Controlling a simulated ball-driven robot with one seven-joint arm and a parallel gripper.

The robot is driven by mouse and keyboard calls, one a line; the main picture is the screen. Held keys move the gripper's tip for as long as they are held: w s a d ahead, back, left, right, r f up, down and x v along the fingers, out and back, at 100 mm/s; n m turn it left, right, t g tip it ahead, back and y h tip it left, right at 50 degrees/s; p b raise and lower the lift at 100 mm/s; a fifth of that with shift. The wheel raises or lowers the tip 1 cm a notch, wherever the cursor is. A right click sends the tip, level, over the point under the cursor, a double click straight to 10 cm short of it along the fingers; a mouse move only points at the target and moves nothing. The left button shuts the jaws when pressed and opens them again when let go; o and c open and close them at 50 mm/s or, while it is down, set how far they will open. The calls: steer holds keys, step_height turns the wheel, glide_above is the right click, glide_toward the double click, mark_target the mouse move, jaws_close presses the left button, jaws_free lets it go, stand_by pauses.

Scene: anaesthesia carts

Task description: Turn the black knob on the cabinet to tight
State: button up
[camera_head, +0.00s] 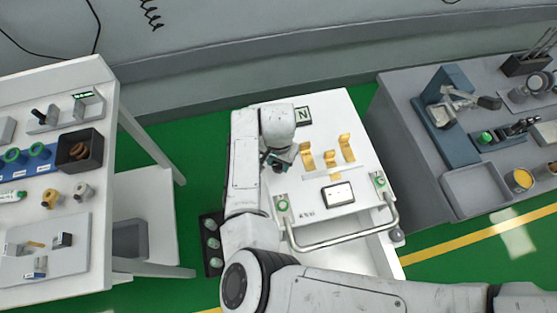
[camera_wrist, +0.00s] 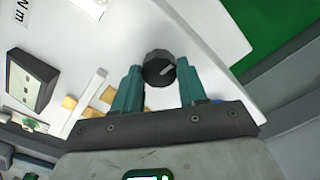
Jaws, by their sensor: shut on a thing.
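The black knob (camera_wrist: 159,66) sits on the white cabinet surface (camera_wrist: 205,30) in the wrist view. A pale pointer line on its face points up and to the right. My gripper (camera_wrist: 159,83) has its two teal fingers on either side of the knob and is shut on it. In the head view my gripper (camera_head: 279,164) is over the left side of the white cabinet (camera_head: 330,108). The knob cannot be made out there behind the arm and gripper.
Yellow clips (camera_head: 332,158) and a small display (camera_head: 338,195) are on the cabinet top. A metal handle (camera_head: 340,239) runs along its front. A white table (camera_head: 85,225) with parts stands left, and a grey bench (camera_head: 410,105) with tools stands right.

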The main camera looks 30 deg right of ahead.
steer(key=m, duration=0.4)
steer(key=shift+b, duration=0.4)
steer(key=m, duration=0.4)
steer(key=shift+m+b, duration=0.4)
steer(key=m+b, duration=0.1)
steer(key=m, duration=0.3)
steer(key=shift+m, duration=2.1)
steer(key=o, duration=1.1)
steer(key=shift+s, duration=0.1)
steer(key=shift+c, duration=0.2)
